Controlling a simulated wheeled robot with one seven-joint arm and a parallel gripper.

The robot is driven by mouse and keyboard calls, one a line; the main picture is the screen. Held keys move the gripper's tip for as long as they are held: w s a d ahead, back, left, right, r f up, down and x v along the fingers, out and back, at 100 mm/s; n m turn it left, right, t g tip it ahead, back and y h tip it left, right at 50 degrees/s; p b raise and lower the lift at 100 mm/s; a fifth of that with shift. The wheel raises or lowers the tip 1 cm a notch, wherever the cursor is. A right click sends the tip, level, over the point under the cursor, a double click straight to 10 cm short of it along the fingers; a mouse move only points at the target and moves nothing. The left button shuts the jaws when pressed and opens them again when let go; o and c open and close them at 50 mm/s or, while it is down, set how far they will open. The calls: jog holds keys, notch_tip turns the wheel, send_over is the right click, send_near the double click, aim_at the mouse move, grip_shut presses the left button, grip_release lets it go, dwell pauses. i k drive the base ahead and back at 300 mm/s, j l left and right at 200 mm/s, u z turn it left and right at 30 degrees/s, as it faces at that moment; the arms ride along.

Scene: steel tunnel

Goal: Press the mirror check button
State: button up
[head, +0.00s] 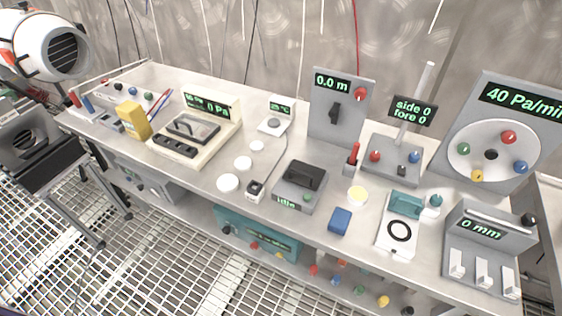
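No label in the head view names a mirror check button, and I cannot tell which control it is. A grey device (297,200) reads "idle" and has a black block on top and a small green button (307,198). A post device has a display (412,111) reading "side 0 fore 0", with a red knob (375,156) and a blue knob (414,156) on its base. My gripper is not in view.
A long steel bench (205,168) holds many instruments. A panel (342,105) reads "0.0 m"; a dial panel (515,150) has several coloured knobs. A yellow box (133,120) and blue block (340,221) stand on the bench. Grating floor (150,265) lies in front.

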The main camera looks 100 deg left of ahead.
aim_at(307, 198)
jog(key=j+u, duration=0.1)
jog(key=u, duration=1.9)
jog(key=k+j, duration=0.05)
